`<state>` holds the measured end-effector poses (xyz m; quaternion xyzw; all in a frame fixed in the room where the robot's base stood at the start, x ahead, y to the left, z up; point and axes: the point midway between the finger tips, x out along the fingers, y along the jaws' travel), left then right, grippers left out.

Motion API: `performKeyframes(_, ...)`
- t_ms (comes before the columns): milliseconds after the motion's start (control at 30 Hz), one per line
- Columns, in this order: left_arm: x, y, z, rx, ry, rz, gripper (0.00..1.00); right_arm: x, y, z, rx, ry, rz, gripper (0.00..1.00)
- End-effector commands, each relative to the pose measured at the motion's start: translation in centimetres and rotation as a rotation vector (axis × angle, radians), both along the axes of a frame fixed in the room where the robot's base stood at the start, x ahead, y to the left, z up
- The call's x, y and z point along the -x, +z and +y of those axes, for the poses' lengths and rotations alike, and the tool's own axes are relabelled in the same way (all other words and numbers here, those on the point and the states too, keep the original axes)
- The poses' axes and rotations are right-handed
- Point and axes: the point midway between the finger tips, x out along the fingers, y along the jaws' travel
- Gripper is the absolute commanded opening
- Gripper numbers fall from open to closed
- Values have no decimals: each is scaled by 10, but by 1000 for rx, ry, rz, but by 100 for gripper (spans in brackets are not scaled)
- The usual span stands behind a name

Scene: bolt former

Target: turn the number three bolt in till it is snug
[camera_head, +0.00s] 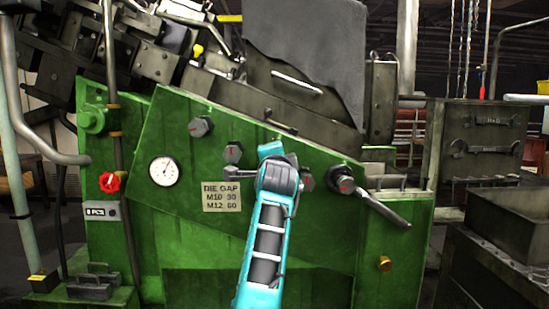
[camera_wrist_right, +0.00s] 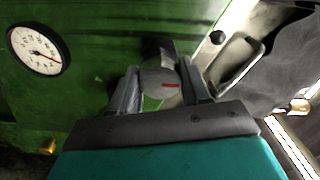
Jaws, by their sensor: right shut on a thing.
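My right gripper (camera_head: 275,172) reaches up to the green panel, and its wrist hides what lies directly behind it in the head view. In the right wrist view my right gripper (camera_wrist_right: 160,88) has its two fingers on either side of a grey bolt head (camera_wrist_right: 160,83) with a red mark, and is shut on it. No number can be read on this bolt. Other bolts with red marks show on the panel: the upper left one (camera_head: 200,126), one below it (camera_head: 233,152), and one partly hidden right of my gripper (camera_head: 307,179). My left gripper is not in view.
A round gauge (camera_head: 163,171) and a DIE GAP label (camera_head: 222,196) are left of my arm. A red knob (camera_head: 109,182) is further left. A lever handle (camera_head: 385,209) slopes down on the right. A metal bin (camera_head: 510,245) stands at the right.

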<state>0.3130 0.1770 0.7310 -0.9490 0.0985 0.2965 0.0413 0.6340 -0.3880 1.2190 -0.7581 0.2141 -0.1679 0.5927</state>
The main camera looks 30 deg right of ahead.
Motion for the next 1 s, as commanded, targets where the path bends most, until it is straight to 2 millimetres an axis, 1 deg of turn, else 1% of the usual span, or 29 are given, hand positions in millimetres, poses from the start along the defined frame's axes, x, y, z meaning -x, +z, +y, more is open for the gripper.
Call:
performKeyframes(33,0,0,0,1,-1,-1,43,-2,-5,3,-7,9,12,17)
performKeyframes(233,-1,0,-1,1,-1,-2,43,-2,-5,3,-6,9,11,17)
performKeyframes(267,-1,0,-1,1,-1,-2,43,-2,-5,3,-6,9,11,49)
performKeyframes(500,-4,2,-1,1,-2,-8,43,-2,-3,2,-2,5,7,72)
performKeyframes(1000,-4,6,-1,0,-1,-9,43,-1,0,-1,0,2,3,72)
